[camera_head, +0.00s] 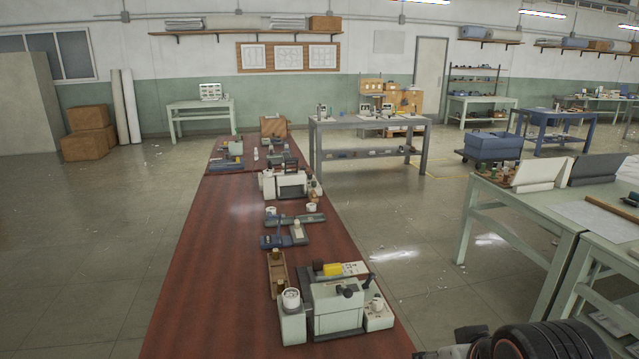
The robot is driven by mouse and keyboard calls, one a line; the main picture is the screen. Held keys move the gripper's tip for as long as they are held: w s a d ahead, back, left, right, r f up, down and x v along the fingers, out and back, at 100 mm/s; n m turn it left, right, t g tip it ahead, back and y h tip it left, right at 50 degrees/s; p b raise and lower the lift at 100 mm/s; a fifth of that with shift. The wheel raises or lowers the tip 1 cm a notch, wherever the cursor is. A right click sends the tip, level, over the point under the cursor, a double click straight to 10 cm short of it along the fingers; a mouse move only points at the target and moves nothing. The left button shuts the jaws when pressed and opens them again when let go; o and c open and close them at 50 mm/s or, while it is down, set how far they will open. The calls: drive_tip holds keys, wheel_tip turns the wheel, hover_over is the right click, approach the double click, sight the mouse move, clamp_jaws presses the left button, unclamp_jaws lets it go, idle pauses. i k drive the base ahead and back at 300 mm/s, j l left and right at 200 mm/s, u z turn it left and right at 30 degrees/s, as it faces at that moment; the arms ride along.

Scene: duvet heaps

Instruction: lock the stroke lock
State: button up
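The stroke lock cannot be told apart for certain from here. The nearest machine on the long red-brown bench (205,270) is a pale grey-green box-shaped device (335,310) with black knobs and a dark lever (370,283) at its upper right. A white round dial (291,298) sits on its left block, and a small white knob (377,302) stands on its right block. A yellow block (332,269) lies behind it. Whether any part is locked is too small to tell. My gripper's fingers do not show; only dark ribbed parts of my arm show at the bottom right.
Farther along the bench stand a wooden holder (277,273), a blue device (275,240) and another pale machine (290,186). The bench's left side is bare. A pale green table (520,218) stands to the right, with open floor between.

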sight(371, 274)
drive_tip(key=l+u, duration=0.35)
drive_tip(key=l, duration=0.15)
drive_tip(key=l+u, duration=0.4)
drive_tip(key=l, duration=0.15)
